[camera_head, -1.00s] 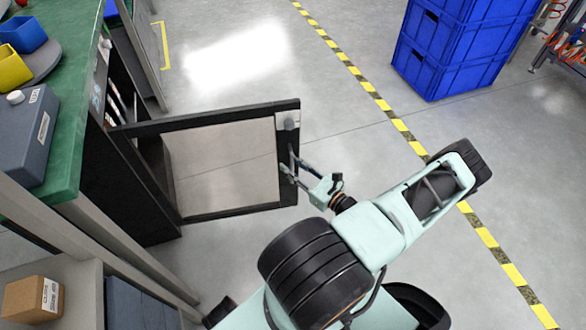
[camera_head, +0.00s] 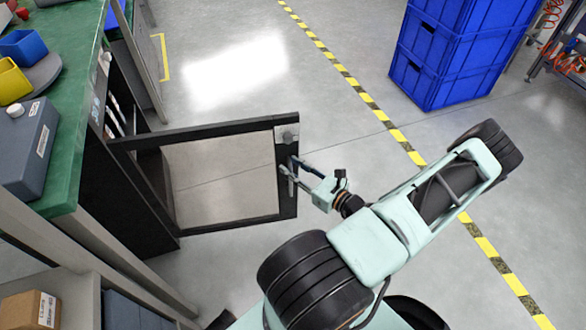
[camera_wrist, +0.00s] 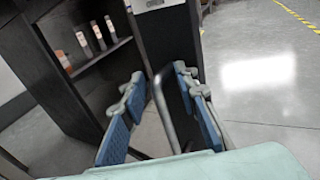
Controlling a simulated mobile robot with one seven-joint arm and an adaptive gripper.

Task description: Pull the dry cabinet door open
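The dry cabinet door (camera_head: 222,126), a dark frame around a clear pane, stands swung well out from the dark cabinet (camera_head: 125,200) at the left. Its grey bar handle (camera_wrist: 162,108) is upright near the door's free edge. My gripper (camera_head: 297,169) is at that handle. In the wrist view my gripper (camera_wrist: 158,95) has its blue-padded fingers spread, with the bar between them. The bar is nearer the right finger; a clear gap shows on the left. Contact on the right cannot be told.
Small bottles (camera_wrist: 98,35) stand on a shelf inside the cabinet. A green-topped bench (camera_head: 75,130) with bins runs along the left. Stacked blue crates (camera_head: 450,50) stand at the back right. Grey floor with yellow-black tape (camera_head: 372,103) is clear between.

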